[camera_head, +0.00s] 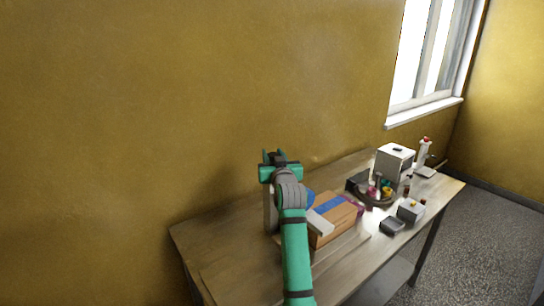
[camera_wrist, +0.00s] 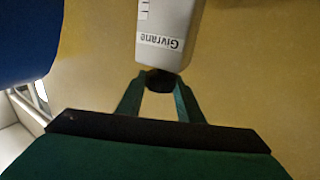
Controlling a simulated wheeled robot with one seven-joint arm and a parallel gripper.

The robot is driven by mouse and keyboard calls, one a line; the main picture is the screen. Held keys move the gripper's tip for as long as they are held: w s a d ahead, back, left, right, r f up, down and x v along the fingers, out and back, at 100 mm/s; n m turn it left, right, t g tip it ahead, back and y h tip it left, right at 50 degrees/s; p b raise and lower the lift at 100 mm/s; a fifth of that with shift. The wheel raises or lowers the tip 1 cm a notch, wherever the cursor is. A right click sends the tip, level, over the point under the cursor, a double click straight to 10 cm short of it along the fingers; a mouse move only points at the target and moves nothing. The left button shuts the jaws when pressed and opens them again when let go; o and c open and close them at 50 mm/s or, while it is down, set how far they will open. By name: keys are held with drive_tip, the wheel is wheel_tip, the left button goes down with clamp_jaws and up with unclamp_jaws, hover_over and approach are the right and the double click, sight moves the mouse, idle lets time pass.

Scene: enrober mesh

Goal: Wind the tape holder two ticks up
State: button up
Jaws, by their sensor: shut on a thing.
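A pale grey housing (camera_wrist: 165,30) fills the top middle of the wrist view. It carries an upside-down label reading "Givrane" and a few short tick marks near its left edge. A dark round knob (camera_wrist: 160,80) sits at its near end. My gripper (camera_wrist: 160,86) has its two green fingers shut on this knob, one on each side. A large blue rounded shape (camera_wrist: 25,40) shows at the upper left; I cannot tell if it is the tape holder. In the head view, a pale upright post (camera_head: 269,212) stands beside my arm, partly hidden by it, with a blue part (camera_head: 309,197) on the other side.
A brown box (camera_head: 333,222) with a blue strip lies on the wooden table (camera_head: 215,245), right of my arm. The table's left end looks clear.

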drive_tip(key=shift+a, duration=0.1)
drive_tip(key=o, duration=1.1)
drive_tip(key=shift+c, duration=0.2)
drive_tip(key=s+d, duration=0.2)
drive_tip(key=s, duration=0.8)
drive_tip(key=shift+s, duration=0.3)
